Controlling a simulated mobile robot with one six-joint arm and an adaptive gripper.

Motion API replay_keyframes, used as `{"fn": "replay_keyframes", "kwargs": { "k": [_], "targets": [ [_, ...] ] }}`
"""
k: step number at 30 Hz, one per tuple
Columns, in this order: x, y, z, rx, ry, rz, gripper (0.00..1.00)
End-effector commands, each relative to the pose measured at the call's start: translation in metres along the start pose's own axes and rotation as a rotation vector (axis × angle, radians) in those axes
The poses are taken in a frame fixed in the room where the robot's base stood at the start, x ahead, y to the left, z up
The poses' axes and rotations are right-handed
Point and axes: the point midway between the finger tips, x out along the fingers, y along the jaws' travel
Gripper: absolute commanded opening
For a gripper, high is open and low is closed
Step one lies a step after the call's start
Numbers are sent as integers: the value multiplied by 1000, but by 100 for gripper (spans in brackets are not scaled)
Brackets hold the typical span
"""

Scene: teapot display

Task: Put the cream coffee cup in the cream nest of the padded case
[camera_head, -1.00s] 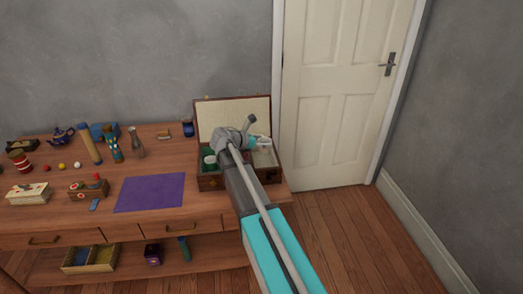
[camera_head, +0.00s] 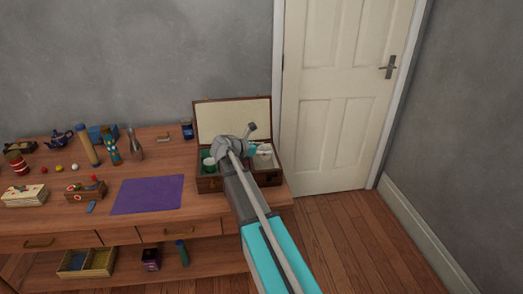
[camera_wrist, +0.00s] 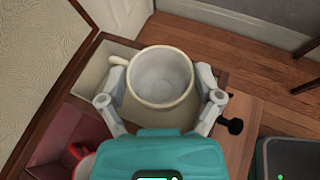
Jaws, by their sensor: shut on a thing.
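The cream coffee cup (camera_wrist: 160,82) is upright between the two fingers of my gripper (camera_wrist: 161,98) in the wrist view, its handle to the left. My gripper is shut on it. The cup is over the cream nest (camera_wrist: 98,75) of the padded case, and its body covers much of that nest. I cannot tell whether its base touches the nest floor. The padded case (camera_head: 211,184) stands open at the right end of the table in the head view. My arm hides part of its inside.
A red nest (camera_wrist: 82,127) lies beside the cream one, with a red-handled cup (camera_wrist: 82,160) partly in view. A green nest with a pale cup (camera_head: 209,163) is at the case's left. The raised lid (camera_head: 232,122) stands behind. A purple mat (camera_head: 147,195) lies clear to the left.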

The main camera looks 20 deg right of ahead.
Motion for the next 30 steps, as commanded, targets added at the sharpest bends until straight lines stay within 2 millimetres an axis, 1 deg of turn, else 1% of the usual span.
{"fn": "replay_keyframes", "kwargs": {
  "k": [6, 11, 12, 14, 15, 30],
  "targets": [
    [2, 0, -5, 0, 0, 0, 35],
    [2, 0, -6, 0, 0, 0, 35],
    [2, 0, -6, 0, 0, 0, 85],
    [2, 0, -5, 0, 0, 0, 96],
    [2, 0, -5, 0, 0, 0, 100],
    [1, 0, -4, 0, 0, 0, 100]
  ]
}}
